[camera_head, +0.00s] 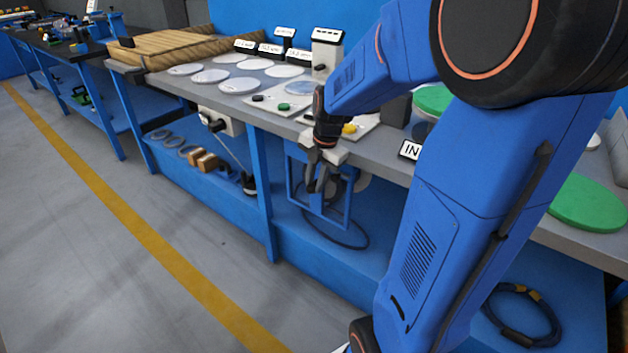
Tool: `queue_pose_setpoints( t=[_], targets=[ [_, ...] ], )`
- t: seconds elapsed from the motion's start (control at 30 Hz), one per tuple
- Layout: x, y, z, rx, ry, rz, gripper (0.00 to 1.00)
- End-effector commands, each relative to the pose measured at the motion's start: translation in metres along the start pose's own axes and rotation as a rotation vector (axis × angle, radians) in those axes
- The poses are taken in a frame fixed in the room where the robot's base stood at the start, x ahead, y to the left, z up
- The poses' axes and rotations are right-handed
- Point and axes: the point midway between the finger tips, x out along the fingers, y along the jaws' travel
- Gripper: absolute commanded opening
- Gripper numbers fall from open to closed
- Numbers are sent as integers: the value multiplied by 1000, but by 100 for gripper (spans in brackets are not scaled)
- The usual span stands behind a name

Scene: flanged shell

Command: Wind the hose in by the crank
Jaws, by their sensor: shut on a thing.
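My gripper (318,187) points down in front of the workbench, its fingers close together at the blue reel frame (347,212) under the bench top. It is shut on what looks like the crank's handle; the fingers hide most of the crank. The dark hose (352,247) hangs from the reel in a loose loop down to the blue lower shelf. Its far end cannot be made out.
The grey bench top (228,105) holds several pale discs, a button panel with a yellow button (349,128), and green discs (585,203). The lower shelf holds rings and blocks (204,162) at left and a coiled cable (522,315) at right. The floor in front is clear.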

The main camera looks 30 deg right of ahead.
Motion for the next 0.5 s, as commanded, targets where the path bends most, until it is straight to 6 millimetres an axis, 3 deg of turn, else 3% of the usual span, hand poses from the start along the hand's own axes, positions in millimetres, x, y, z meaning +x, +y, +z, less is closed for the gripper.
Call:
queue_pose_setpoints(
  t=[0.1, 0.13, 0.2, 0.5],
  targets=[
    [0, 0, 0, -1, 1, -2, 0],
    [0, 0, 0, -1, 1, -2, 21],
    [0, 0, 0, -1, 1, -2, 38],
    [0, 0, 0, -1, 0, -1, 38]
  ],
)
